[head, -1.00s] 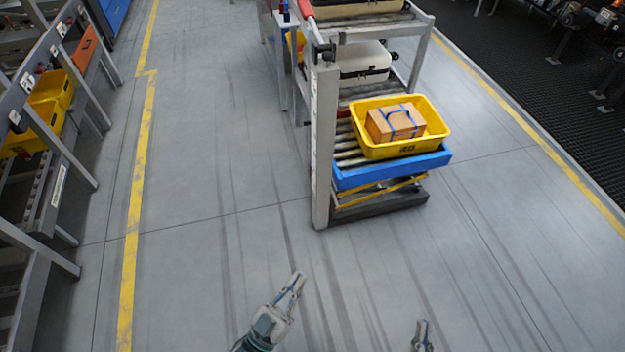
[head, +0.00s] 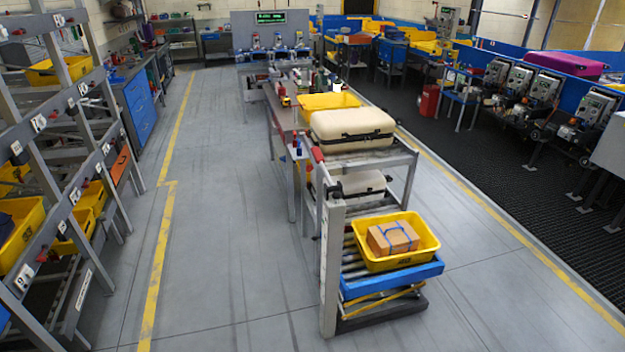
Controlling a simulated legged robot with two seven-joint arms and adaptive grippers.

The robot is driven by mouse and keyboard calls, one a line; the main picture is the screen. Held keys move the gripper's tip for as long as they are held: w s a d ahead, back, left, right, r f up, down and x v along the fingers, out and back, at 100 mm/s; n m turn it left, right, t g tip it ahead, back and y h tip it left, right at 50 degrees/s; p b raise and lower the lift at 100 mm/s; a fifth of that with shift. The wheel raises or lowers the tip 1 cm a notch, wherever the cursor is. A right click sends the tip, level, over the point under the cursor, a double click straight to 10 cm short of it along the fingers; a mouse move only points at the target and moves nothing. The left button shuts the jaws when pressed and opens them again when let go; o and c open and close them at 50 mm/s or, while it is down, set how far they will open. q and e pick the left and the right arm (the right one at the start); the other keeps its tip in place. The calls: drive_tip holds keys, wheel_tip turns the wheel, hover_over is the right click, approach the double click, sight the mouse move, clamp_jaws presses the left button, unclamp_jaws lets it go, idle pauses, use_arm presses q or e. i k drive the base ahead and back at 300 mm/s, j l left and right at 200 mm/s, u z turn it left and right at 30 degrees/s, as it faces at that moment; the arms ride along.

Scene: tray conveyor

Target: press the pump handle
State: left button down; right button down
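I cannot pick out the pump handle with certainty. A red grip (head: 317,154) sits at the upper left of the grey roller cart (head: 331,270), in the middle right of the view. A dark fitting (head: 334,190) is on top of the cart's front post. A blue lift platform (head: 393,282) with yellow crossed bars under it stands at the cart's near end. A yellow tray (head: 396,262) stands at that end above the platform, holding a cardboard box (head: 392,238) with a blue strap. Neither of my grippers is in view.
Cream cases (head: 352,123) lie on the cart's upper and lower levels. A long workbench (head: 285,115) stands behind it. A rack with yellow bins (head: 20,238) lines the left. Machines (head: 545,88) stand on dark matting at right. The grey floor (head: 225,240) between rack and cart is clear.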

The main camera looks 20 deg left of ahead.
sight(318, 154)
drive_tip(key=i+j, duration=0.35)
drive_tip(key=i+j+z, duration=0.1)
drive_tip(key=i+j, duration=0.25)
drive_tip(key=j, duration=0.15)
drive_tip(key=i+j, duration=0.35)
drive_tip(key=j, duration=0.15)
drive_tip(key=i+j, duration=0.35)
drive_tip(key=i+j+z, duration=0.1)
drive_tip(key=i+j, duration=0.2)
drive_tip(key=j, duration=0.25)
drive_tip(key=i+j, duration=0.35)
drive_tip(key=j, duration=0.15)
drive_tip(key=z, duration=0.05)
